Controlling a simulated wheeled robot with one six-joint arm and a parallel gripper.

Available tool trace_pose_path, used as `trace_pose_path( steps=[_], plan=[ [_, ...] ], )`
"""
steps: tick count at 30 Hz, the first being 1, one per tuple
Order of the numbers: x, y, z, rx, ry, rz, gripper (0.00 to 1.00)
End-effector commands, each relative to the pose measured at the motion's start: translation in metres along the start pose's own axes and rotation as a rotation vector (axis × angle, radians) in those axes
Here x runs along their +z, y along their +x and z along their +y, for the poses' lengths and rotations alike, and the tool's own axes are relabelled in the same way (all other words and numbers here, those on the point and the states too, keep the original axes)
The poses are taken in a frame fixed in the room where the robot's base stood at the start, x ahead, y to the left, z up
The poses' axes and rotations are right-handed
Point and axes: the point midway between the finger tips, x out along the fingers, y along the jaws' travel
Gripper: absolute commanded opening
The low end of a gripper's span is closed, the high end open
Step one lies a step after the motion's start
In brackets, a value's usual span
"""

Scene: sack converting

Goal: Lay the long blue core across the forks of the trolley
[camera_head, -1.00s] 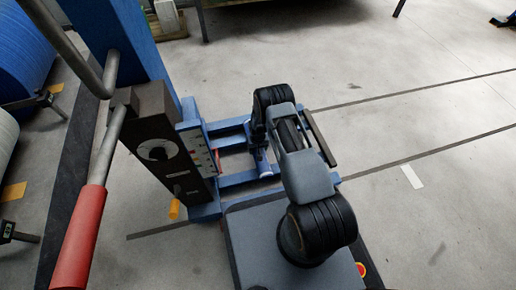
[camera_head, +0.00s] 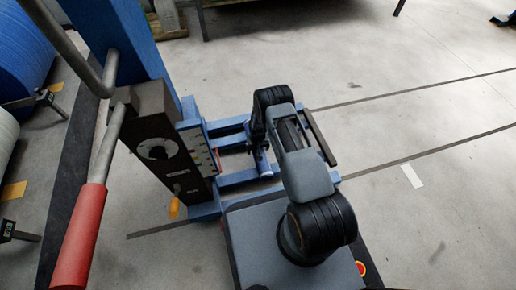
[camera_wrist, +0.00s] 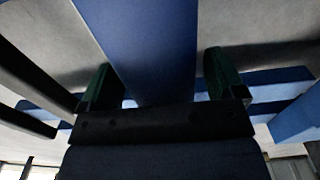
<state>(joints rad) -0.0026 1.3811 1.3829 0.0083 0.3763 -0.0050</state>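The long blue core (camera_wrist: 155,45) runs down the middle of the wrist view, between the two green-tipped fingers of my gripper (camera_wrist: 164,85). A narrow gap shows beside the right finger, so the fingers look open around it. In the camera_head view the core (camera_head: 262,160) shows partly, running across the blue forks (camera_head: 240,177) of the trolley close to the forks' height. Whether it touches both forks cannot be told. My arm hides its far part and most of my gripper. The trolley's dark mast (camera_head: 158,150) stands left of the core.
The trolley's grey handle bar with a red grip (camera_head: 80,235) rises at the left. A dark bar (camera_head: 320,138) stands at the right of the forks. Blue and white rolls (camera_head: 22,60) stand at the far left. The floor (camera_head: 440,95) to the right is clear.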

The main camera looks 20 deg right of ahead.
Motion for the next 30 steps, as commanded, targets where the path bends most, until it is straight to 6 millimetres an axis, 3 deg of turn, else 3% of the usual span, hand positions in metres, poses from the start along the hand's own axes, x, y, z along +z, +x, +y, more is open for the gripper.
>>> trace_pose_path(
  steps=[11, 30],
  plan=[
    [0.001, -0.004, 0.0, 0.0, 0.0, -0.002, 0.96],
    [0.0, -0.118, 0.0, 0.0, 0.0, 0.0, 0.96]
  ],
)
